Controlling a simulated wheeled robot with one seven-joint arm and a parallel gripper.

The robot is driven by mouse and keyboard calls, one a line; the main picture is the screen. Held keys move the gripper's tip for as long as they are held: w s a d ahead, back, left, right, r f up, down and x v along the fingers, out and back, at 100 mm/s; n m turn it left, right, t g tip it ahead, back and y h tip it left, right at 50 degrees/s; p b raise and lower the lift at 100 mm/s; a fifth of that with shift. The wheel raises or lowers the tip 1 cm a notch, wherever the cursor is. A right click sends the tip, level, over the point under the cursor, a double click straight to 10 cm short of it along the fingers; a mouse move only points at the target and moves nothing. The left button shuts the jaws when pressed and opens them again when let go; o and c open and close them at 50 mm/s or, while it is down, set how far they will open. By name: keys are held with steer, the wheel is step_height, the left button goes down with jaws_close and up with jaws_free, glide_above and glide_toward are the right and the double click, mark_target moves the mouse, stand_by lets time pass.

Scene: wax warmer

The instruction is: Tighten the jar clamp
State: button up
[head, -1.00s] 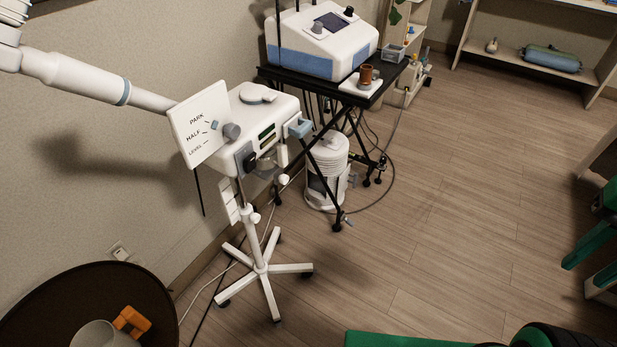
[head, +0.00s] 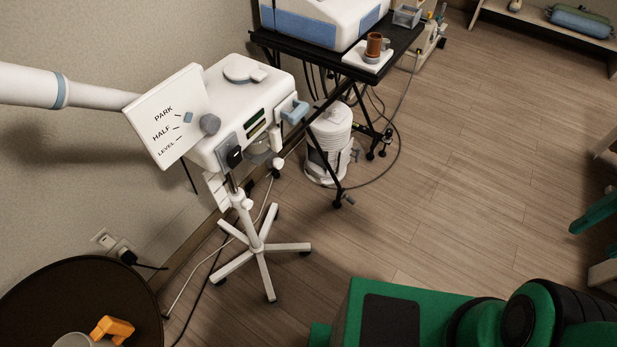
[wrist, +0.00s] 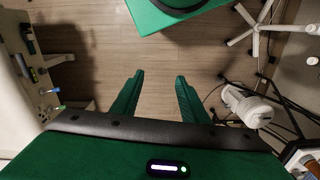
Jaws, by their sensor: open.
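A brown jar (head: 374,43) stands upright on a small white base plate (head: 362,64) near the front edge of a black folding table in the head view. A round grey part (head: 371,59) sits low against the jar's front; I cannot tell if it is the clamp's knob. My gripper (wrist: 159,77) shows in the wrist view, with two green fingers apart and nothing between them. It points down at bare floor, away from the jar. The fingers are not seen in the head view, where green parts of my own body fill the lower right.
A white wheeled unit (head: 236,110) with a PARK/HALF/LEVEL panel (head: 168,117) stands left of the table (head: 300,52). A dark round table (head: 120,280) is at lower left.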

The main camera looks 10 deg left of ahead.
steer(key=w+a+f+n, duration=0.4)
steer(key=w+f+n, duration=0.25)
steer(key=w, duration=0.45)
steer(key=n+t+y, duration=0.7)
steer(key=n+y, duration=0.6)
steer(key=y, duration=0.3)
glide_toward(281, 165)
steer(key=shift+x, duration=3.75)
steer(key=shift+w+a, duration=0.1)
steer(key=shift+w, duration=0.05)
steer(key=shift+c, duration=0.6)
